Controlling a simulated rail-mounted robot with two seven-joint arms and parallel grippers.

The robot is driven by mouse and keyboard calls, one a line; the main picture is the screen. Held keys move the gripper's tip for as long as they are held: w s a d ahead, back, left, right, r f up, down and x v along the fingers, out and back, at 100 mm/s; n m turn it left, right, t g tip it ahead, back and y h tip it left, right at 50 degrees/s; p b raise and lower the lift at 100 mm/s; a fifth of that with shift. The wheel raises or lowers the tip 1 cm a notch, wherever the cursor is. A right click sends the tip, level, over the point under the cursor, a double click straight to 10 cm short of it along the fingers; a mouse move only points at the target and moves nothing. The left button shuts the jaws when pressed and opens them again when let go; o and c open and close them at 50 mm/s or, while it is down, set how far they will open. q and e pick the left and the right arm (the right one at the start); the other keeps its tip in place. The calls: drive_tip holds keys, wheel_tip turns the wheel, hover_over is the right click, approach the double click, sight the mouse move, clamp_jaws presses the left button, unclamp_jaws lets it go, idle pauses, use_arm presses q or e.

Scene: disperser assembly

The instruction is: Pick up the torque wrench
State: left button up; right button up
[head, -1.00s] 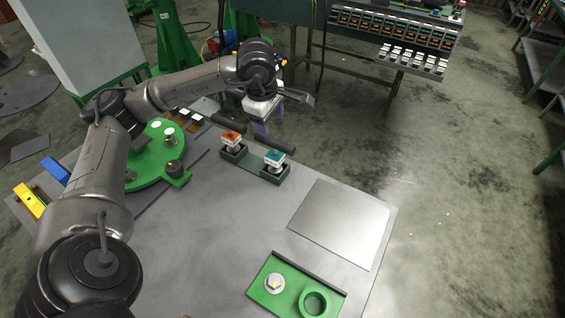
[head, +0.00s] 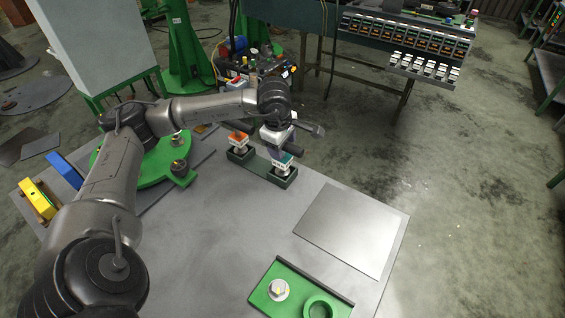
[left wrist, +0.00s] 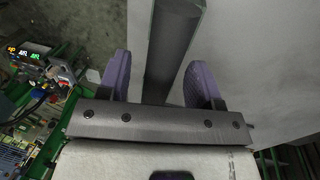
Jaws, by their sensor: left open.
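One tool has an orange body (head: 239,138) and the other a teal body (head: 283,160). I cannot tell from the pictures which is called the torque wrench. My left gripper (head: 276,149) points down at the teal tool and partly covers it. Gaps show on both sides of the bar. My right gripper is not in view.
A green round fixture (head: 150,170) is left of the stand. A flat metal plate (head: 350,230) lies to the right. A green tray (head: 262,296) with a bolt and a ring is at the front. A rack of several parts (head: 405,38) stands behind.

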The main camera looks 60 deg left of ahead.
use_arm(q)
drive_tip(key=shift+f, duration=0.25)
drive_tip(key=shift+r, duration=0.15)
clamp_jaws()
